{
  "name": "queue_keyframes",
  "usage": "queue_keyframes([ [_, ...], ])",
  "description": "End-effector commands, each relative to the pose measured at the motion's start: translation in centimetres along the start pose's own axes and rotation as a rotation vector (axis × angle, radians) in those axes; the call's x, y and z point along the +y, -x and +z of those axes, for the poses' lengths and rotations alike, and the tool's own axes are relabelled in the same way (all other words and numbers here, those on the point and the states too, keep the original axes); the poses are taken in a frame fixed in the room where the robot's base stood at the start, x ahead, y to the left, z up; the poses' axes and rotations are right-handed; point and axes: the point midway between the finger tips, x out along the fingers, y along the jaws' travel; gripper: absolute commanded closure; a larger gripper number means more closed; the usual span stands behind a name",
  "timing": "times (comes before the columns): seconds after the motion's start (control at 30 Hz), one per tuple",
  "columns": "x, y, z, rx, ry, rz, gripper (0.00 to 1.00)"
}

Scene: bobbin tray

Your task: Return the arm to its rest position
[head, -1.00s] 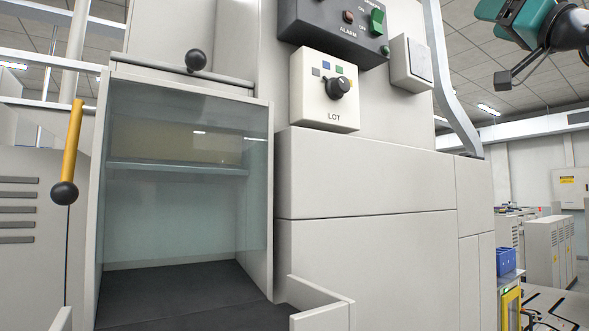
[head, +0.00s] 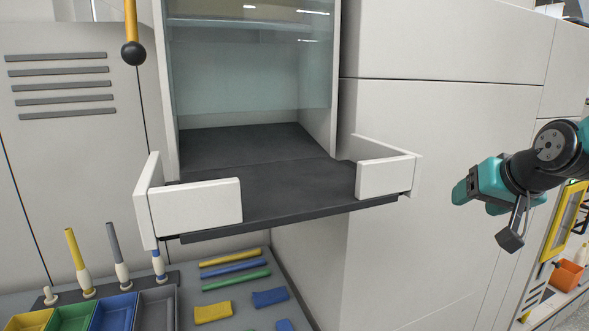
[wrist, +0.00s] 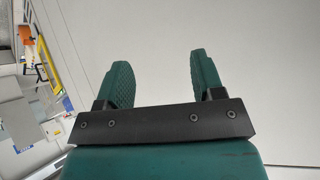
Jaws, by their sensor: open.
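My gripper (head: 466,193) is at the right of the head view, in front of the pale machine panels and apart from them. The wrist view shows its two green fingers (wrist: 163,78) spread apart with nothing between them. Behind the fingers there is only a plain pale surface. The dark wrist and teal gripper body reach in from the right edge of the head view.
A dark shelf (head: 290,200) with low white walls juts out below a glass-fronted chamber (head: 250,85). Below it, a grey bench holds colored bins (head: 115,312), upright bobbins (head: 75,250) and several colored pieces. An orange bin (head: 567,275) stands at far right.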

Motion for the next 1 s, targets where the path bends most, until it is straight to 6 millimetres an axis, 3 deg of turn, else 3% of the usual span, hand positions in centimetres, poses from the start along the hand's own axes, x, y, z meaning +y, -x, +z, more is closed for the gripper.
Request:
queue_keyframes([
  [0.03, -0.5, -0.7, 3.6, -0.098, 0.039, 0.016, 0.38],
  [0.1, -0.5, -1.1, 7.9, -0.215, 0.091, 0.046, 0.38],
  [0.33, 0.8, 0.5, 19.7, -0.555, 0.272, 0.138, 0.38],
  [0.37, 0.4, 1.0, 20.5, -0.581, 0.296, 0.128, 0.38],
  [0.4, -1.9, 1.9, 20.3, -0.580, 0.323, 0.055, 0.38],
  [0.5, -6.1, 4.4, 21.6, -0.623, 0.407, -0.092, 0.38],
  [0.7, -11.7, 10.2, 24.5, -0.706, 0.599, -0.329, 0.38],
  [0.83, -12.8, 12.5, 25.6, -0.736, 0.678, -0.406, 0.38],
  [1.0, -13.0, 13.0, 25.9, -0.745, 0.694, -0.421, 0.38],
])
